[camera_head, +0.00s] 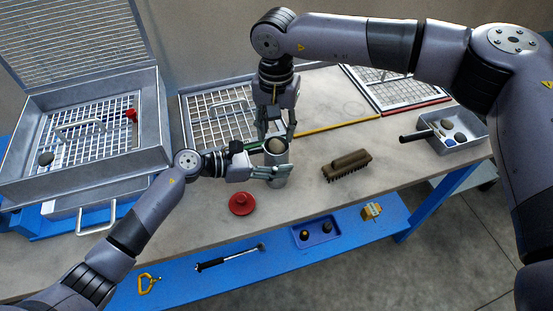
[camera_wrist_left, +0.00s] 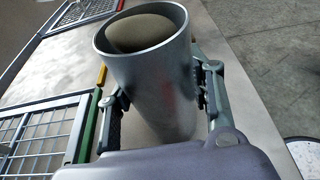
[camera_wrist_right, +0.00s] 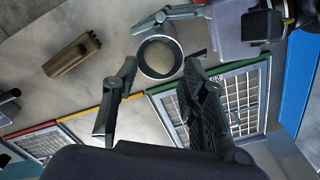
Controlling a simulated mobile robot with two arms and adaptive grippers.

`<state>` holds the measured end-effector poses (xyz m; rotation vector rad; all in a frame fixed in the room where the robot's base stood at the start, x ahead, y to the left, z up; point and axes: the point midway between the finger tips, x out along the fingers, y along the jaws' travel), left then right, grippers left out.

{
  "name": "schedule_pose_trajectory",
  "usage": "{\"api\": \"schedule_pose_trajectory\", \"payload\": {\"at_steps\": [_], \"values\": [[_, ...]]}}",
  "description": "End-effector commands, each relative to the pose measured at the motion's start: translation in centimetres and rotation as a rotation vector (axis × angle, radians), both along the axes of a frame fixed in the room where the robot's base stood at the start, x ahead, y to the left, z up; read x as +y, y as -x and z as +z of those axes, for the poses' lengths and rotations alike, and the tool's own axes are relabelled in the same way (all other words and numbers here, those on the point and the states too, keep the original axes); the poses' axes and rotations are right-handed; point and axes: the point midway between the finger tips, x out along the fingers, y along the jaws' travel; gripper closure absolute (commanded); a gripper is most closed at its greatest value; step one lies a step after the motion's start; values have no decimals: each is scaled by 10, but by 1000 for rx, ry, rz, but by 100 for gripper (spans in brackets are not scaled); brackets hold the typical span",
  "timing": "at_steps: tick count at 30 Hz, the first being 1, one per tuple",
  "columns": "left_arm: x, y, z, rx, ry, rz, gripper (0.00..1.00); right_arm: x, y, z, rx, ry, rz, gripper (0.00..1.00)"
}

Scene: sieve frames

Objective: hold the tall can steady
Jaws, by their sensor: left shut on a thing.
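The tall can (camera_head: 275,178) is a grey metal cylinder standing upright on the table, open at the top. A rounded tan-brown thing (camera_head: 276,146) sits in its mouth; it also shows in the left wrist view (camera_wrist_left: 142,32) and the right wrist view (camera_wrist_right: 161,58). My left gripper (camera_head: 270,164) is shut on the can from the side, with one finger on each side of it in the left wrist view (camera_wrist_left: 158,98). My right gripper (camera_head: 277,133) points down just above the can, its fingers spread apart and empty around the can's mouth in the right wrist view (camera_wrist_right: 160,68).
A brown brush (camera_head: 347,165) lies right of the can, a red round piece (camera_head: 240,203) front-left. Sieve frames (camera_head: 185,120) lie behind. A large box with a mesh (camera_head: 160,130) stands left, a grey pan (camera_head: 480,130) right. A blue lower shelf (camera_head: 290,256) holds small items.

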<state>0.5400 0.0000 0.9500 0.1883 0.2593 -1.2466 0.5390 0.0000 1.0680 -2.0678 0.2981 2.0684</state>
Motion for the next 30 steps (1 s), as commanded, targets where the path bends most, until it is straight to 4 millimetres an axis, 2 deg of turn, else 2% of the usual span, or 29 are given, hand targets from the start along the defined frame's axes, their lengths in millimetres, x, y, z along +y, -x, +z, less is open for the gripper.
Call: {"api": "schedule_pose_trajectory", "payload": {"at_steps": [7,17,22,30], "values": [[0,0,-1,0,-1,0,100,0,0,0,0,0,0,43],[0,0,-1,0,-1,0,100,0,0,3,-1,-1,0,43],[0,0,-1,0,-1,0,100,0,-1,26,-2,-1,0,43],[0,0,-1,1,-1,-1,100,0,-1,84,-3,-1,-1,43]]}}
